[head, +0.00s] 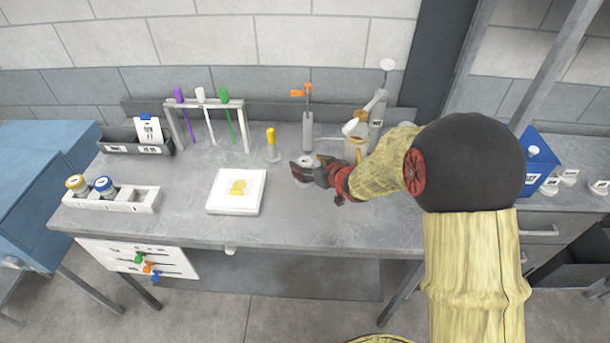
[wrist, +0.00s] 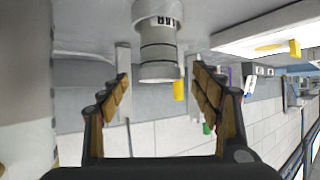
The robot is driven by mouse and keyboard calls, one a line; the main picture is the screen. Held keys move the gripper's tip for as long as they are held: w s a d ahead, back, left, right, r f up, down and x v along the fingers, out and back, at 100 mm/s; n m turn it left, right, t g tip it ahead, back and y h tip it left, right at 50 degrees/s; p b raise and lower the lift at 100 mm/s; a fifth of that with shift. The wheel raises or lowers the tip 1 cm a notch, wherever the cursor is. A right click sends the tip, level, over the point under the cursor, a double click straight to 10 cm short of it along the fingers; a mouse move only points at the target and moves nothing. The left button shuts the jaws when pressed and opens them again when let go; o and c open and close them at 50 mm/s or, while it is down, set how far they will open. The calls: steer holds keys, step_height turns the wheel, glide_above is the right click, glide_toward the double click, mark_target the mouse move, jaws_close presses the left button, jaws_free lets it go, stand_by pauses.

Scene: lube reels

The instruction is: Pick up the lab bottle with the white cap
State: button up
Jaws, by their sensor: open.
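The lab bottle shows in the wrist view (wrist: 158,45), upside down in that picture, with a pale body, a dark-lettered label and a whitish cap end. In the head view the bottle (head: 308,159) stands on the grey bench, partly hidden by my gripper (head: 302,171). In the wrist view my gripper (wrist: 160,82) is open and empty, with one finger on each side of the bottle's line. The bottle's cap end is close ahead of the fingertips, and no contact shows.
Nearby are a yellow-capped vial (head: 271,144), an orange-topped stand (head: 307,125) and an amber container (head: 357,148). A white plate (head: 236,204) lies left. A white rack (head: 130,201) holds yellow- and blue-capped bottles. A tube rack (head: 170,128) stands behind. The front bench centre is clear.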

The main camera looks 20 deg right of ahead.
steer(key=shift+x, duration=1.25)
steer(key=c, duration=0.3)
steer(key=c, duration=1)
